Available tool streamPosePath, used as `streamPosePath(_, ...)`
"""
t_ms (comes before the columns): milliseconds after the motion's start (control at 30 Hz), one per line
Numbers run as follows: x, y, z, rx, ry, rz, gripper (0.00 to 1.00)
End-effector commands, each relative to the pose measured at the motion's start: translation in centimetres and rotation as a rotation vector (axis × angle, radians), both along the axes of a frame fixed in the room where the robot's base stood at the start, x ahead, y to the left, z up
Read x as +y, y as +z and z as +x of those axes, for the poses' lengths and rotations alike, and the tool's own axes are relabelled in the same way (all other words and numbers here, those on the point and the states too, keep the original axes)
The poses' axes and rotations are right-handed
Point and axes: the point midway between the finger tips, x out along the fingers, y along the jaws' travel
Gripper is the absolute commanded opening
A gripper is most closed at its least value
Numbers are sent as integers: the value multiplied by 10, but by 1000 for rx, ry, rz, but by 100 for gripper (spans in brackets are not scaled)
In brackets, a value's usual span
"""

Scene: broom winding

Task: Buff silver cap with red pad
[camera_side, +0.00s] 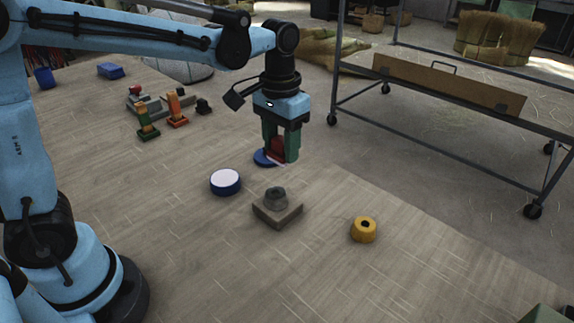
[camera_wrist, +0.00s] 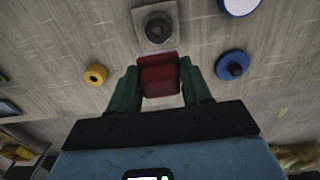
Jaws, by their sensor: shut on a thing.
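My gripper (camera_side: 281,155) has green fingers and is shut on the red pad (camera_wrist: 159,76), holding it above the table. The pad also shows between the fingers in the side view (camera_side: 278,147). A grey, dull silver cap (camera_side: 276,194) sits on a square block (camera_side: 278,212) on the table, below and in front of my gripper in the side view. In the wrist view the cap (camera_wrist: 158,29) lies just beyond the pad, apart from it.
A blue dish with a white top (camera_side: 225,181) stands left of the block. A yellow ring (camera_side: 364,229) is to its right. A blue round piece (camera_side: 263,158) lies behind my gripper. Several coloured stands (camera_side: 147,132) are at the back left. Table between these is clear.

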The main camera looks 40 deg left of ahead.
Motion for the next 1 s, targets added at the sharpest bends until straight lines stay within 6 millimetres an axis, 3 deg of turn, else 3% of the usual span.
streamPosePath(733,0,-64,0,0,0,0,20)
streamPosePath(800,0,-77,1,0,0,0,20)
streamPosePath(867,0,-76,-5,0,0,0,15)
streamPosePath(1000,0,-77,-18,0,-1,0,15)
